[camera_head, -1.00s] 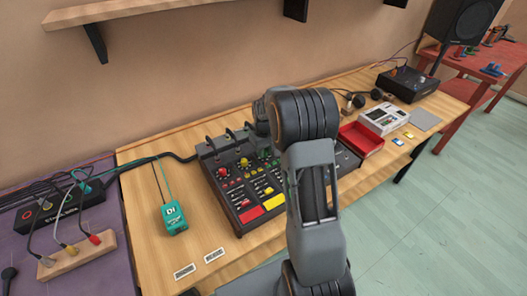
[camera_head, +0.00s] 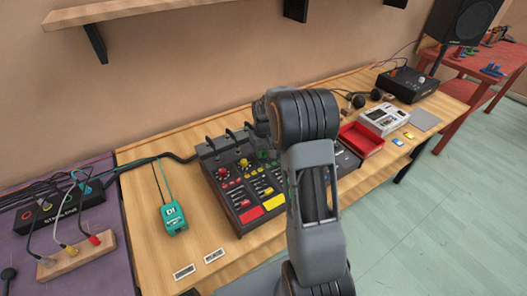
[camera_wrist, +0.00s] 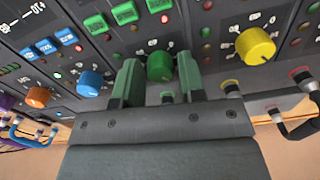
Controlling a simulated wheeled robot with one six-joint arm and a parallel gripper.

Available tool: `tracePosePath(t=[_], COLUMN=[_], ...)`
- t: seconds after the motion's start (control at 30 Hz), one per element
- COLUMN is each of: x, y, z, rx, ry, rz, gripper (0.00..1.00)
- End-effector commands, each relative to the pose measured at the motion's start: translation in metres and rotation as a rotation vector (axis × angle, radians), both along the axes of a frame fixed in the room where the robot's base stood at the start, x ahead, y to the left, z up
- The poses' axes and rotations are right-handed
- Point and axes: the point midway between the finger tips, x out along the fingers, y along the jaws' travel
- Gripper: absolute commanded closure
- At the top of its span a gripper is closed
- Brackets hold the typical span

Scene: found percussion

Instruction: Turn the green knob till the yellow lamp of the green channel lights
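The green knob (camera_wrist: 160,66) is in the middle of the wrist view, on the dark mixer panel. My gripper (camera_wrist: 159,72) has one green finger on each side of it. Narrow gaps seem to show beside the knob; the depth of the fingers around it is hard to judge. Small round lamps (camera_wrist: 207,32) sit near the green channel's column of buttons; I see no clearly lit yellow one.
A yellow knob (camera_wrist: 255,46) is right of the green one, a blue knob (camera_wrist: 90,83) and an orange knob (camera_wrist: 38,97) left. A green DI box (camera_head: 173,217) and a red tray (camera_head: 362,139) flank the mixer.

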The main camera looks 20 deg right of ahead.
Motion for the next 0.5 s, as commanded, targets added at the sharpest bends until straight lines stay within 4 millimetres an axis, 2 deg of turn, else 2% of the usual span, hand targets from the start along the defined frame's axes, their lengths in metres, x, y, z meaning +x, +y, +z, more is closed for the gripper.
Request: tracePosePath(t=[0.03,0.17,0.37,0.5], x=[0.0000,0.0002,0.0003,0.0008], y=[0.0000,0.0000,0.0000,-0.0001], z=[0.0000,0.0000,0.0004,0.0089], rx=[0.000,0.000,0.000,-0.001], ry=[0.000,-0.001,-0.001,-0.003], rz=[0.000,0.000,0.001,0.001], gripper=[0.58,0.48,0.48,0.48])
